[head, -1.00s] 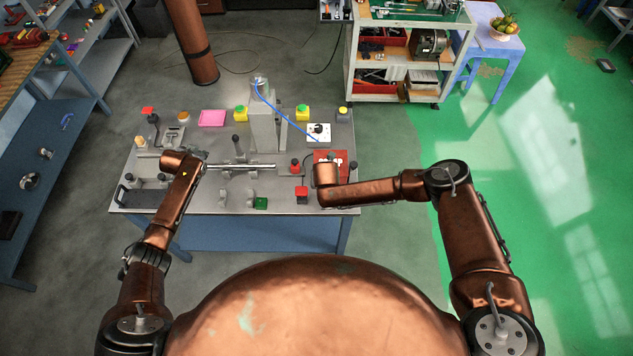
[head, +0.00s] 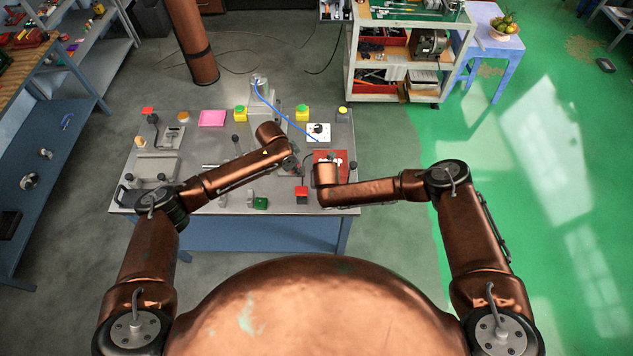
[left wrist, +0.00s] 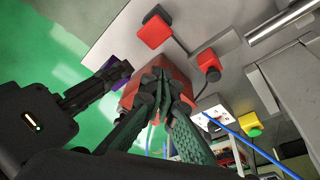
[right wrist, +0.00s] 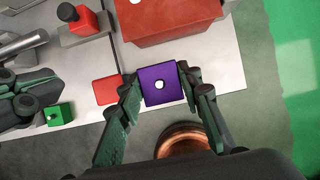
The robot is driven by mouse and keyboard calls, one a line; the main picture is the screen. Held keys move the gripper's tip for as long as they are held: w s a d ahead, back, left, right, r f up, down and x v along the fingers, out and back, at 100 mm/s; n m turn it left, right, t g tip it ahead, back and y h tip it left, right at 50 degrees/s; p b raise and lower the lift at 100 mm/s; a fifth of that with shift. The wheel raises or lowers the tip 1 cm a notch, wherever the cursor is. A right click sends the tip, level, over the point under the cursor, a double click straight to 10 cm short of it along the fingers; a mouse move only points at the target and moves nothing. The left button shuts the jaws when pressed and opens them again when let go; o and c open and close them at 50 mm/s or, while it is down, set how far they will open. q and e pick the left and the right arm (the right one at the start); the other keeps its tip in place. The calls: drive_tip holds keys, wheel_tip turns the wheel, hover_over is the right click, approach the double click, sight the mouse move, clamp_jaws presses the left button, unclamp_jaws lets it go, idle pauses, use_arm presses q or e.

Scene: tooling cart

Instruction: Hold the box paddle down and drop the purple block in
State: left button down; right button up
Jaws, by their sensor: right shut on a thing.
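The purple block (right wrist: 153,79) is held between the fingertips of my right gripper (right wrist: 160,82), in front of the red box (right wrist: 165,22). The block also shows, partly hidden, in the left wrist view (left wrist: 117,72). The red box shows in the head view (head: 321,154) at the right of the bench, partly covered by my right arm. My left gripper (left wrist: 160,75) has its fingertips together over the red box in the left wrist view; whether it touches the box is unclear. In the head view it is beside the box's left (head: 292,163).
A blue cable (head: 285,115) runs to a white switch plate (head: 318,132). Green floor lies beyond the right edge.

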sight(302, 190)
use_arm(q)
drive_tip(key=shift+g, duration=0.3)
drive_tip(key=shift+s+d+f, duration=0.15)
drive_tip(key=shift+s+f, duration=0.1)
drive_tip(key=shift+f, duration=1)
drive_tip(key=shift+s+d+f, duration=0.1)
drive_tip(key=shift+s+f, duration=0.1)
drive_tip(key=shift+f, duration=1.1)
drive_tip(key=shift+s+d+f, duration=0.15)
drive_tip(key=shift+s+f, duration=0.1)
drive_tip(key=shift+f, duration=1)
drive_tip(key=shift+f, duration=0.1)
drive_tip(key=shift+f, duration=0.5)
drive_tip(key=shift+f, duration=0.15)
